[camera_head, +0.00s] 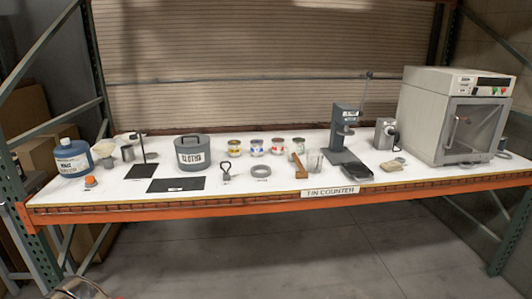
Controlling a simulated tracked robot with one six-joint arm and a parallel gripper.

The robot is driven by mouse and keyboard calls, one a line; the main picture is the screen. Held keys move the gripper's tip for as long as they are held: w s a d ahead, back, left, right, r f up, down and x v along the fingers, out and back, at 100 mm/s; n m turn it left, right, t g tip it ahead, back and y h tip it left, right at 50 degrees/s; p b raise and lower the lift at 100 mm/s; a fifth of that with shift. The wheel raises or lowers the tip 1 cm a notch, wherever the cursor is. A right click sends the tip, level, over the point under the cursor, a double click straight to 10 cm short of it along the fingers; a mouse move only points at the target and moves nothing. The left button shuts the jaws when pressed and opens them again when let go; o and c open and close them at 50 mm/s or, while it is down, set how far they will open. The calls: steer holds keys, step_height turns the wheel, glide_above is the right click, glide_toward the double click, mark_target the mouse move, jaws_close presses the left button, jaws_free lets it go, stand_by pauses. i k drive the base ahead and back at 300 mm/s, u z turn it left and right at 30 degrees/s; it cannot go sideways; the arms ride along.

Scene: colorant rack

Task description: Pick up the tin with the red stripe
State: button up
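Several small tins stand in a row at the middle of the white counter (225,192). The tin with the red stripe (277,147) is third from the left and looks upright. To its left are a tin with a blue band (256,148) and a tin with a yellow band (234,148). To its right is a tin with a darker, greenish band (299,145). The bands are small and hard to read.
A wooden-handled tool (299,166) and a clear beaker (315,160) stand just in front of the tins' right end. A grey ring (261,165) lies in front. A grey pot (193,153) is left; a grey stand (345,140) and large oven (425,110) are right.

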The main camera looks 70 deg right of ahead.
mark_target(278, 149)
steer(key=k, duration=2.2)
steer(key=z, duration=1.7)
steer(key=i, duration=0.7)
steer(key=u, duration=0.05)
